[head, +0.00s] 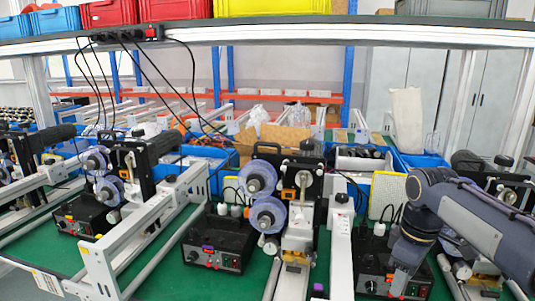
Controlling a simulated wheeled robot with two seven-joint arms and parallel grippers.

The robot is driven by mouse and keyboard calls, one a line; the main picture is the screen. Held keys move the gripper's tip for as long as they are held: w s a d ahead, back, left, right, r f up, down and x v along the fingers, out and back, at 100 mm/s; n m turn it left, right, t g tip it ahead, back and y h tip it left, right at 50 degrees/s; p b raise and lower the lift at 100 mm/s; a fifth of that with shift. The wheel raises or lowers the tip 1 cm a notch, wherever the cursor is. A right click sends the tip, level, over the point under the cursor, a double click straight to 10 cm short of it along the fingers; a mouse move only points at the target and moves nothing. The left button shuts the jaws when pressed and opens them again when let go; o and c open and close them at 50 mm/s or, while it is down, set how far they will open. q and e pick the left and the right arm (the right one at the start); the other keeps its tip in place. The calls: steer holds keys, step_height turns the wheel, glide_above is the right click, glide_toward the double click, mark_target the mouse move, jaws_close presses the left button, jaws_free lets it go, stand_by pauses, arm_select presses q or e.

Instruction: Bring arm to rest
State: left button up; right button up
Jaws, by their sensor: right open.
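My right arm (480,215) comes in from the right edge, bends at a dark elbow-like joint and points down over the bench. My right gripper (400,282) is at the lower end of that arm, low in the picture, in front of a black control box (375,270). It is open and I see nothing held in it. Its fingertips are small, so I cannot tell whether they touch the box. My left arm and left gripper are not in view.
Coding machines with blue-and-white reels (265,212) stand in a row on the green bench top (262,280). White metal rails (340,245) run between them. Another black control box (220,243) sits left of centre. Blue bins (205,155) and a shelf rail (300,32) stand behind.

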steer(key=s+a+f+m+t+y, duration=0.1)
steer(key=s+a+f+m, duration=0.1)
steer(key=s, duration=0.5)
steer(key=s+a+f+m+t+y+p, duration=0.1)
steer(key=s+a+f+m+t, duration=0.1)
steer(key=s+m, duration=0.3)
steer(key=s+a+f+m+t+y+p, duration=0.1)
steer(key=s+a+f+m+t, duration=0.1)
steer(key=s, duration=0.7)
steer(key=shift+a+m+y, duration=0.3)
steer(key=shift+a+m, duration=0.2)
steer(key=shift+m, duration=0.2)
steer(key=shift+f, duration=0.1)
steer(key=shift+c, duration=0.4)
